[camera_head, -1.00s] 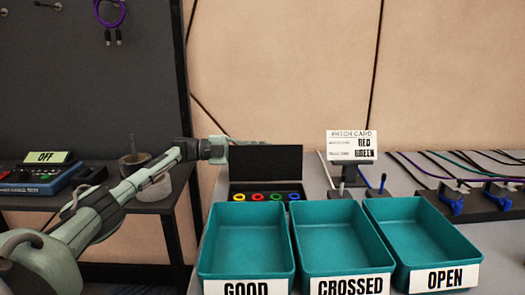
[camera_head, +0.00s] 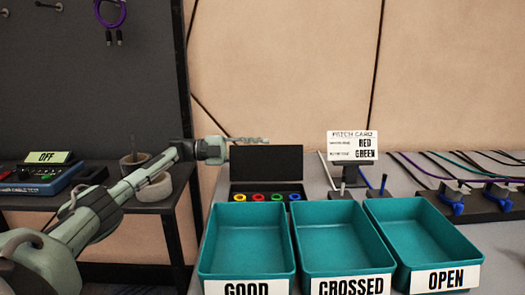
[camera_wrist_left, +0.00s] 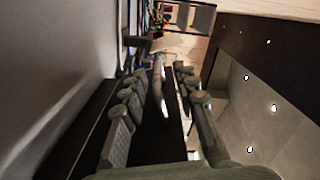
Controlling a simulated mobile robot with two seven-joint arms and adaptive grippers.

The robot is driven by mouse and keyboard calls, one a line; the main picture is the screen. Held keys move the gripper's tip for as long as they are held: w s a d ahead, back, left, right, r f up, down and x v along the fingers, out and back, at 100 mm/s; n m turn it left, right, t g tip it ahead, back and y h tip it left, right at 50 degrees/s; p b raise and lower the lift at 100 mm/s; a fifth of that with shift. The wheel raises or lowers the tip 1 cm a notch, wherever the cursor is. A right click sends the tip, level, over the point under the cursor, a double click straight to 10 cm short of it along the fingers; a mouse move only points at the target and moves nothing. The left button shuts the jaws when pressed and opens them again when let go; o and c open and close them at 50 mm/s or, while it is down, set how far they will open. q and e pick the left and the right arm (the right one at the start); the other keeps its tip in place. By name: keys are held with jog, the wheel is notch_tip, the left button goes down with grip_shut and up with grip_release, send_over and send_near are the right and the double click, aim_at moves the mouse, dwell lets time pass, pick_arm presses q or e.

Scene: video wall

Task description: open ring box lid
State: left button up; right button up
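The black ring box (camera_head: 298,188) stands on the grey table behind the teal trays. Its lid (camera_head: 268,160) is raised, standing about upright at the back. A yellow, a red, a green and a blue ring (camera_head: 257,197) sit in a row inside. My left gripper (camera_head: 262,140) reaches in from the left, with its fingers just above the lid's top edge. Whether they touch the lid cannot be told. In the left wrist view the left gripper's fingers (camera_wrist_left: 160,72) are apart, with a pale curved bar (camera_wrist_left: 159,85) showing between them. My right gripper is not in view.
Three teal trays labelled GOOD (camera_head: 247,238), CROSSED (camera_head: 343,235) and OPEN (camera_head: 420,232) stand in front of the box. A patch card (camera_head: 352,145) stands right of it. Cables and blue clips (camera_head: 457,208) lie farther right. A side shelf (camera_head: 175,190) is under my left arm.

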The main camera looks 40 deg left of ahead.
pick_arm(q)
jog(key=v, duration=1.1)
